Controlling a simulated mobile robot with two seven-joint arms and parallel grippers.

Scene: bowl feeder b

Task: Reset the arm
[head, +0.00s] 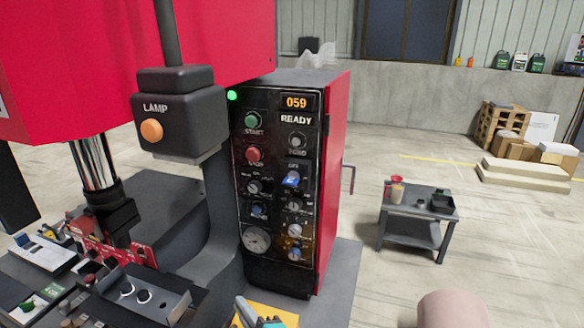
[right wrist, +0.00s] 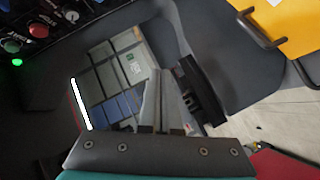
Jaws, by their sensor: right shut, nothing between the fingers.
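My right gripper (head: 243,304) shows at the bottom middle of the head view, grey with teal behind it. In the right wrist view its fingers (right wrist: 160,85) are shut with nothing between them. It is low in front of the control panel (head: 280,180), which shows a green light, 059 and READY. My left gripper is not in view. My arm's shape in the wrist view is cut off by the frame edge.
The black lamp box (head: 178,115) hangs left of the panel. A dark tray with round parts (head: 150,298) stands below it. A yellow surface (head: 283,317) lies by my right gripper. A small dark table (head: 418,205) stands at right, with open floor around it.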

